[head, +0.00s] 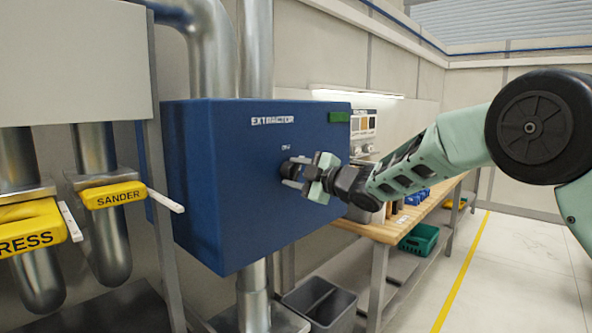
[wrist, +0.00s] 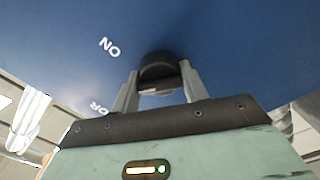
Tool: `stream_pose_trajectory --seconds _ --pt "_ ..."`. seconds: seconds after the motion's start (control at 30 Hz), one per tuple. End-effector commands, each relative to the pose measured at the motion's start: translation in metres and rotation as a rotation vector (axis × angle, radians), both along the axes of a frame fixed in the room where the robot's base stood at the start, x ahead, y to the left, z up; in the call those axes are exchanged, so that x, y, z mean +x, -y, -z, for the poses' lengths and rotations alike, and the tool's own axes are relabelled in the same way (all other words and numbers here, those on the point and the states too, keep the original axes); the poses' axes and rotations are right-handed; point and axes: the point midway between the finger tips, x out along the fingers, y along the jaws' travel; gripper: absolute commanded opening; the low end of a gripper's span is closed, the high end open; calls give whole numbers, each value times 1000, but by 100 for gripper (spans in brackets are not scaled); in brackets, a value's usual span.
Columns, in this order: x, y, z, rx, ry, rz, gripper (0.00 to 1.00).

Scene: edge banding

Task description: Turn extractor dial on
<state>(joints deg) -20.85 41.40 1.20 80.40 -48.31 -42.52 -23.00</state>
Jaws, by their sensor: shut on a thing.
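The extractor (head: 230,180) is a blue box on the wall with the white word EXTRACTOR on its front. Its black dial (wrist: 160,68) sits on the blue face, and in the head view it is mostly hidden by my gripper. My gripper (head: 293,176) reaches in from the right. In the wrist view the two fingers of my gripper (wrist: 158,85) are shut on the dial, one on each side. A white ON label (wrist: 109,47) shows left of the dial, and another label (wrist: 98,108), partly cut off by my gripper, lies below it. A green patch (head: 340,117) is at the box's upper right.
Yellow SANDER (head: 118,196) and PRESS (head: 28,240) gates with white handles are at the left. A wooden workbench (head: 390,228) with a green crate (head: 419,240) stands behind my arm. The floor at right is clear.

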Motion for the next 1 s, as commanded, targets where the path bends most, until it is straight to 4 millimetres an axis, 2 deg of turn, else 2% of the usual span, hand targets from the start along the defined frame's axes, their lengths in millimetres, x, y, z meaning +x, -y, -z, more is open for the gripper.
stream_pose_trajectory --seconds 1.0 --pt "0 1 0 562 -725 3 21"
